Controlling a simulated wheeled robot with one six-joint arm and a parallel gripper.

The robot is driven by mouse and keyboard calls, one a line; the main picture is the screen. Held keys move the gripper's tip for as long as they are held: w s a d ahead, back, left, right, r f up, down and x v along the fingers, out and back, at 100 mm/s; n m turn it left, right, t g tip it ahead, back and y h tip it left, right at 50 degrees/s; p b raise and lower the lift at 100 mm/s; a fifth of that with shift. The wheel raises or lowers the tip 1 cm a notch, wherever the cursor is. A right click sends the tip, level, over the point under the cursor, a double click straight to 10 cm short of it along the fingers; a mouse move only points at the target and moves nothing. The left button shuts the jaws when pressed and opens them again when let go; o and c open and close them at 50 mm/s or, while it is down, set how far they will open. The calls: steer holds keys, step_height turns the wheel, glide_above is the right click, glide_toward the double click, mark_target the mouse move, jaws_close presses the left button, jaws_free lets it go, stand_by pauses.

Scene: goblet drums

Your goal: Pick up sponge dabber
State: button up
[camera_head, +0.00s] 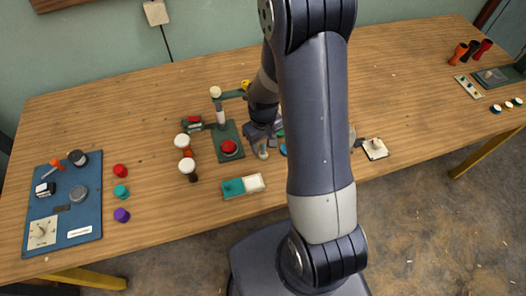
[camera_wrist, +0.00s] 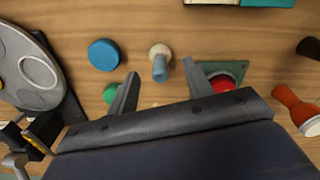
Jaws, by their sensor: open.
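A small dabber with a round pale tan head and a grey-blue stem (camera_wrist: 160,62) shows in the wrist view between my fingertips. I take it to be the sponge dabber. It also shows in the head view as a small pale piece (camera_head: 263,153) just below my gripper (camera_head: 262,135), on the wooden table. In the wrist view my gripper (camera_wrist: 160,70) is open, with one finger on each side of the dabber and gaps to both sides. Nothing is held. My arm hides part of the table in the head view.
A green press base with a red button (camera_head: 229,148) stands close on the left; the button also shows in the wrist view (camera_wrist: 221,85). A blue disc (camera_wrist: 104,54) and a green disc (camera_wrist: 110,94) lie nearby. A teal-and-white box (camera_head: 243,186) sits in front. Goblet drums (camera_head: 188,168) stand further left.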

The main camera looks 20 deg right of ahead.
mark_target(263, 144)
steer(key=shift+f+p, duration=0.3)
steer(key=shift+f, duration=1.65)
jaws_close()
